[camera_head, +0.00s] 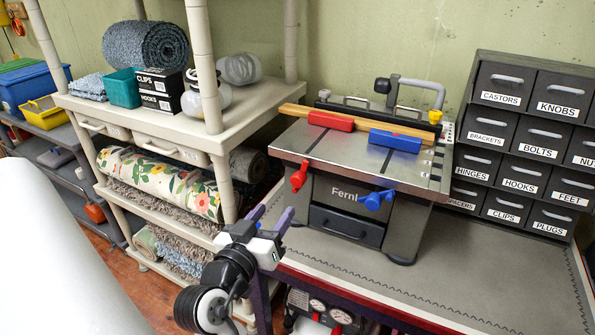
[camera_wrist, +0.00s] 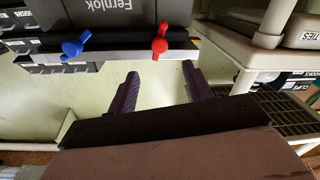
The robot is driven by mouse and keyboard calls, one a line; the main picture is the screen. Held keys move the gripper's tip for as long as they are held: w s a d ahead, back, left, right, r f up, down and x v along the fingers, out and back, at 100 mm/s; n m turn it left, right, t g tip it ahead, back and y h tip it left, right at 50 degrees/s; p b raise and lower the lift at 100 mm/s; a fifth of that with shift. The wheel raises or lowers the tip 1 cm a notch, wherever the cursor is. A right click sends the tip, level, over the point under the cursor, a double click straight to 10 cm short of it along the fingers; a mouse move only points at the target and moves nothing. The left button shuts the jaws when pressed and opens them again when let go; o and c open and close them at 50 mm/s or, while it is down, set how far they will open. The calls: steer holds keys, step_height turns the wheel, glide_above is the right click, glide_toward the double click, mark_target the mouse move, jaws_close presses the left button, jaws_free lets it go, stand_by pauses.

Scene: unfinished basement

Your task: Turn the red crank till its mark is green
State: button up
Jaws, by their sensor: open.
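The red crank (camera_head: 299,177) sits on the left of the front of a grey bench machine in the head view; its arm hangs slightly tilted. It also shows in the upside-down wrist view (camera_wrist: 160,45), just past my fingertips. My gripper (camera_head: 271,215) is open and empty, in front of and below the red crank in the head view. In the wrist view my gripper (camera_wrist: 160,70) has its two purple fingers spread, with the red crank between their lines and apart from both. I cannot make out a coloured mark by the crank.
A blue crank (camera_head: 374,200) sits to the right on the same machine (camera_head: 345,205). Red (camera_head: 331,121) and blue (camera_head: 395,140) blocks lie on its top. A beige shelf (camera_head: 190,125) with rolled rugs stands close on the left. Labelled drawers (camera_head: 520,145) stand right. The bench front is clear.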

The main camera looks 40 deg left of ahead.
mark_target(296, 183)
steer(key=p+x, duration=0.2)
steer(key=x, duration=1)
steer(key=shift+w+a+f+p, duration=0.1)
steer(key=shift+w+p, duration=0.2)
steer(key=shift+c, duration=0.4)
steer(key=c, duration=0.9)
steer(key=m+b, duration=0.4)
steer(key=b, duration=0.1)
steer(key=shift+f, duration=0.25)
steer(key=m+b, duration=1.3)
steer(key=shift+t+h, duration=0.3)
steer(key=shift+r+m+b, duration=0.2)
steer(key=shift+m+b, duration=1.15)
steer(key=shift+m, duration=0.35)
